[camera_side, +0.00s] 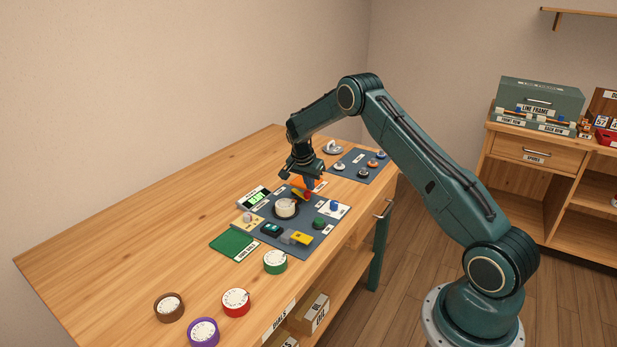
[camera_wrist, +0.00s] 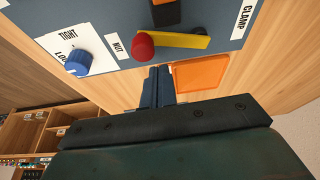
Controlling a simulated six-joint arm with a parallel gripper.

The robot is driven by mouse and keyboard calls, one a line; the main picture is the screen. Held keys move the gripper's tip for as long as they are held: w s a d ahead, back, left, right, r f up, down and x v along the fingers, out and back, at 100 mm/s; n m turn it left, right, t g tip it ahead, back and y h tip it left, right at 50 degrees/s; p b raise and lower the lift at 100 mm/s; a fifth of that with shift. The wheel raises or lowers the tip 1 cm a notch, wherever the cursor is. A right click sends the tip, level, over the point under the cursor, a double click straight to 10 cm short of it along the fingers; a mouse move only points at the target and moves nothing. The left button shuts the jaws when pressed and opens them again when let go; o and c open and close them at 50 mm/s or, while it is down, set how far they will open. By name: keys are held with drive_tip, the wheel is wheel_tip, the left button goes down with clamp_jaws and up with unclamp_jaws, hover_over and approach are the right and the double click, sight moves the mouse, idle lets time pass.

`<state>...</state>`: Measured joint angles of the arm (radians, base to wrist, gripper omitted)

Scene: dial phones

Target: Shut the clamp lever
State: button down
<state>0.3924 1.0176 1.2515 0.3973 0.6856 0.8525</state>
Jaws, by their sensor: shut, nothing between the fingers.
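The clamp lever is a yellow bar (camera_wrist: 180,41) with a round red knob (camera_wrist: 143,46) at one end, beside a dark block (camera_wrist: 166,13) on the blue-grey board. The CLAMP label (camera_wrist: 241,18) lies past its other end. In the side view the red knob (camera_side: 308,195) shows just below my gripper (camera_side: 303,179). In the wrist view my gripper (camera_wrist: 158,84) is shut and empty, its fingertips close to the red knob on its near side. I cannot tell whether they touch it. An orange square (camera_wrist: 200,74) lies beside the fingers.
A blue knob (camera_wrist: 77,63) on a white card marked TIGHT and a NUT label (camera_wrist: 118,47) are left of the lever in the wrist view. A white round dial (camera_side: 286,207) stands close by on the board. The table's left part (camera_side: 110,250) is clear.

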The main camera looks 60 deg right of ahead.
drive_tip(key=shift+d, duration=0.1)
drive_tip(key=shift+d, duration=1.7)
drive_tip(key=shift+w+d+r, duration=0.15)
drive_tip(key=shift+d, duration=0.05)
drive_tip(key=v, duration=0.9)
drive_tip(key=shift+a+r, duration=0.25)
drive_tip(key=shift+r, duration=0.05)
drive_tip(key=shift+r, duration=0.1)
